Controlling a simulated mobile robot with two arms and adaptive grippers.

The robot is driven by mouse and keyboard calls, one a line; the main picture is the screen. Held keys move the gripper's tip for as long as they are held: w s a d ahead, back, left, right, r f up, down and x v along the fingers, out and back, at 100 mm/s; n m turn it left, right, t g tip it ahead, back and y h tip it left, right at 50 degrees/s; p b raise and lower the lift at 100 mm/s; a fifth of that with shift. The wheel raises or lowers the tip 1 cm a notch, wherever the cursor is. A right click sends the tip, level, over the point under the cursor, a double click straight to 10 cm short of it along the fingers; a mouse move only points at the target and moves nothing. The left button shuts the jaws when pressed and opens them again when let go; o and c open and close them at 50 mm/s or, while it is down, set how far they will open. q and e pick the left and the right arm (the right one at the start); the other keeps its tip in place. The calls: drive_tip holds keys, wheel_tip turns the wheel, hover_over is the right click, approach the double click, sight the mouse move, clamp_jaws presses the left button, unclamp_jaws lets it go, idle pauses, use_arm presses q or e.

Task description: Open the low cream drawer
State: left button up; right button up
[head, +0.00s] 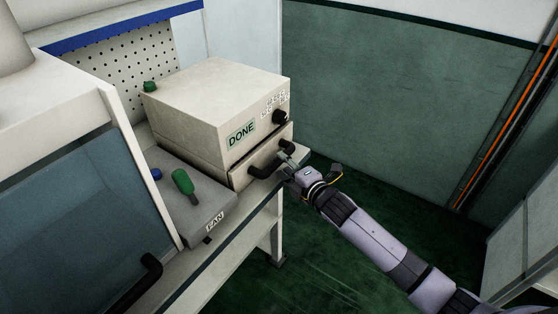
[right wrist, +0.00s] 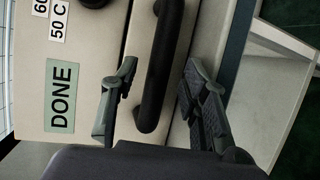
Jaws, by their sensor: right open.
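The low cream drawer (head: 241,178) is in the lower part of the cream box with the green DONE label (head: 241,134), and its front looks closed. Its black bar handle (head: 262,170) runs across the front. My right gripper (head: 286,159) is at the handle's right part in the head view. In the right wrist view the handle (right wrist: 160,70) passes between the two open fingers of the right gripper (right wrist: 157,90), one on each side. I cannot tell whether either finger touches it. My left gripper is not in view.
A hooded cabinet (head: 75,130) with a black handle is further left. A black knob (head: 279,117) sits above the drawer. The green floor (head: 330,250) before the bench is clear.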

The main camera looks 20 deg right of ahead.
sight(282, 163)
drive_tip(key=shift+x, duration=1.8)
drive_tip(key=shift+c, duration=0.3)
clamp_jaws()
